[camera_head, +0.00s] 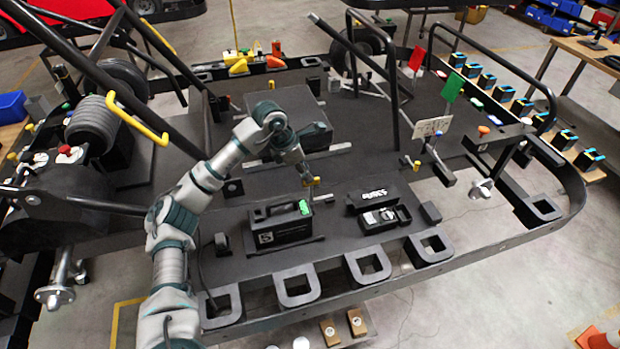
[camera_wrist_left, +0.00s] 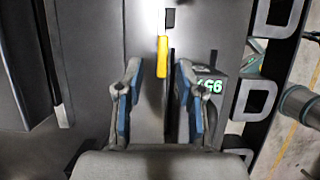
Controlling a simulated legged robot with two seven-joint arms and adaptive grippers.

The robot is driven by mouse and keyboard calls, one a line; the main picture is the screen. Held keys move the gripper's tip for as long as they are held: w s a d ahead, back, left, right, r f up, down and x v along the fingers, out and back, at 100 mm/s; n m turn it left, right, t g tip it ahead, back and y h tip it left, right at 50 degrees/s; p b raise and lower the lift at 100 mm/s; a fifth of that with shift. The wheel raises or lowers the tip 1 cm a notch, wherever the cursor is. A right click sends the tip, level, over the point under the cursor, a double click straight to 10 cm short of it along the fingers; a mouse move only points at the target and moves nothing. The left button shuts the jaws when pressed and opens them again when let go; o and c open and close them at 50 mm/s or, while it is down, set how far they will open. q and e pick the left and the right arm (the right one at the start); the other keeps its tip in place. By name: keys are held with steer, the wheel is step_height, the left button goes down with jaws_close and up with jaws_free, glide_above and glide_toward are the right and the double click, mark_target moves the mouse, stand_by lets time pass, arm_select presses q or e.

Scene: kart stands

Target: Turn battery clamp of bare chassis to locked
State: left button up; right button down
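A small yellow handle (camera_head: 313,181), which looks like the battery clamp, stands above the dark chassis floor (camera_head: 340,195). In the left wrist view the yellow handle (camera_wrist_left: 162,58) lies just ahead of the gap between my fingertips. My left gripper (camera_head: 306,174) points down at it from above; its two blue-padded fingers (camera_wrist_left: 158,85) are spread apart with nothing between them. Whether a finger touches the handle cannot be told. A black battery-like box (camera_head: 282,224) with a green piece (camera_head: 304,207) sits in front of the handle. My right gripper is not in view.
A black open case (camera_head: 383,217) sits right of the battery-like box. A large dark box (camera_head: 290,115) stands behind my gripper. Roll bars (camera_head: 394,90), a green flag (camera_head: 453,87) and a white sign (camera_head: 430,127) rise at the right.

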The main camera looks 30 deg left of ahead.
arm_select(q)
steer(key=shift+x, duration=1.7)
steer(key=shift+d, duration=0.1)
steer(key=shift+c, duration=0.2)
steer(key=shift+r, duration=0.1)
jaws_close()
